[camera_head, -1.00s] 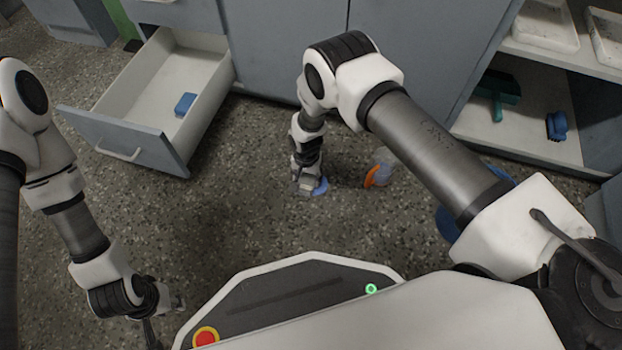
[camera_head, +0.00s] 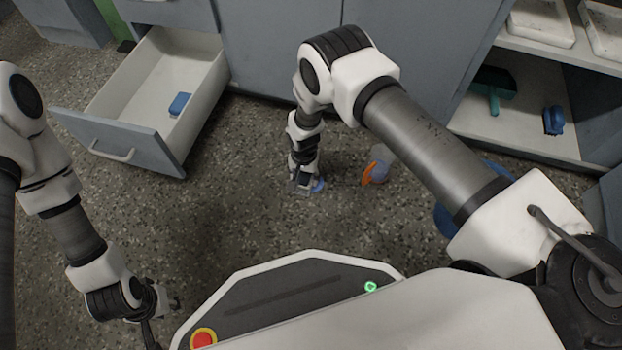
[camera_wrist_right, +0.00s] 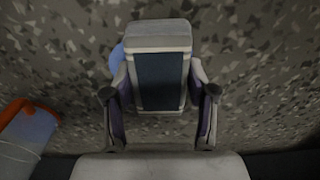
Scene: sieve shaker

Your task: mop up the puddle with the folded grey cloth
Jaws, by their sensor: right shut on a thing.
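A small blue patch (camera_head: 318,186), which looks like the puddle, lies on the speckled floor in the head view. It also shows as a pale blue edge (camera_wrist_right: 116,58) in the wrist view. My right gripper (camera_head: 303,187) points down at the floor, at the left side of this patch, and partly hides it.
A clear container with an orange part (camera_head: 376,172) stands just right of the right gripper. An open drawer (camera_head: 122,142) holding a blue block (camera_head: 180,104) juts out at left. A shelf (camera_head: 520,125) with a green tool (camera_head: 494,88) and a blue item (camera_head: 553,120) stands at right.

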